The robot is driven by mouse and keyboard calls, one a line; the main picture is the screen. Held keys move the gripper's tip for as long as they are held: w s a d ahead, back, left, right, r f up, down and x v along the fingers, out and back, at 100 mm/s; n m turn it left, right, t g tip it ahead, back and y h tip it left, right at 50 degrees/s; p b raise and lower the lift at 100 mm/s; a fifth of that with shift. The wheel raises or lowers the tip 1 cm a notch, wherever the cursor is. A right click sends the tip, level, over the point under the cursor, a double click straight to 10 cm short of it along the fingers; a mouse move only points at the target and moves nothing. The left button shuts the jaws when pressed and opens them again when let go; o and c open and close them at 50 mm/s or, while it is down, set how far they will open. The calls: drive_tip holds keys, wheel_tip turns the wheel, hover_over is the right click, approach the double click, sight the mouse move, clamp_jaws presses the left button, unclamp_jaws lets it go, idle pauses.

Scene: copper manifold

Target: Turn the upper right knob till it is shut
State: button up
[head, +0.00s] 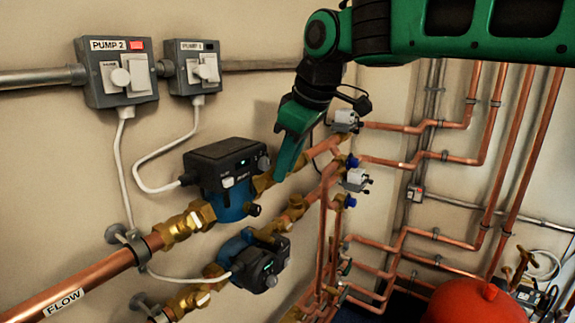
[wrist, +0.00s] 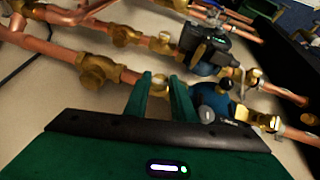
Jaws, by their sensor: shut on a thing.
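The upper right knob (wrist: 159,83) is a small pale-brass piece on the brass valve to the right of the upper pump (head: 222,172). In the wrist view it sits between my two green fingers, partly covered by them. My gripper (head: 283,172) reaches down to this valve in the head view and hides the knob there. My gripper (wrist: 161,92) is shut on the knob, with a finger on each side. The brass fitting (head: 261,184) between the pump and my fingers is visible. The exact angle of the knob is hard to tell.
A lower pump (head: 262,262) with brass fittings sits below the upper one. Copper pipes (head: 330,215) run close beside my gripper on the right. Two switch boxes, PUMP 2 (head: 103,92) and its neighbour (head: 182,72), hang upper left. A red vessel (head: 475,303) stands lower right.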

drive_tip(key=shift+s+a+f+n+t+y, duration=0.1)
drive_tip(key=shift+s+f+n+t+y, duration=0.1)
drive_tip(key=shift+n+t, duration=1.85)
drive_tip(key=shift+s+d+f+n+t+y, duration=0.2)
drive_tip(key=shift+n+t, duration=0.75)
drive_tip(key=shift+n, duration=2.15)
drive_tip(key=shift+s+a+f+n+t+y, duration=0.25)
drive_tip(key=shift+n+t, duration=1.25)
drive_tip(key=shift+n, duration=1.05)
drive_tip(key=shift+f, duration=0.1)
drive_tip(key=o, duration=0.9)
drive_tip(key=shift+o, duration=0.8)
